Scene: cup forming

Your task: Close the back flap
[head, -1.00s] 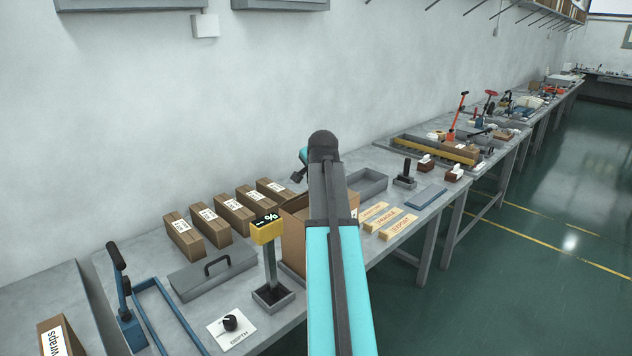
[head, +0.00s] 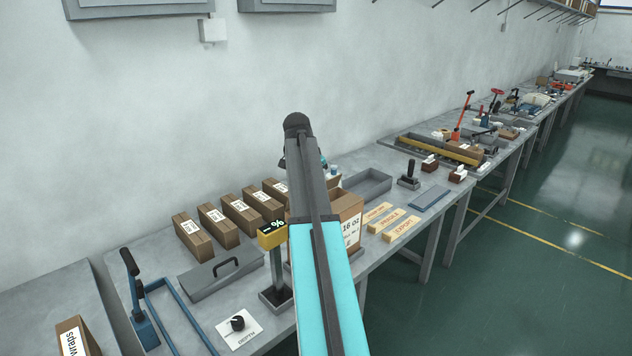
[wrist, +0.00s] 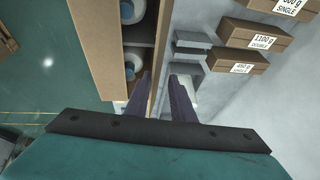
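An open brown carton (head: 346,207) with a "16 oz" label stands on the bench, partly hidden behind my arm in the head view. In the wrist view its broad brown panel (wrist: 96,45) is at the left, and white round items with blue show inside. A narrow brown strip (wrist: 164,45), which looks like the carton's back edge or back flap, runs toward my gripper (wrist: 160,80). My gripper's two dark fingers are apart, at this strip. I cannot tell whether they touch it. The head view hides the fingertips and the back flap.
Several labelled brown boxes (head: 231,217) stand behind and left of the carton. A yellow display (head: 272,234) on a post stands close at its left. Stamped wooden blocks (head: 388,220) and a grey tray (head: 367,186) are to the right. The wall is behind.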

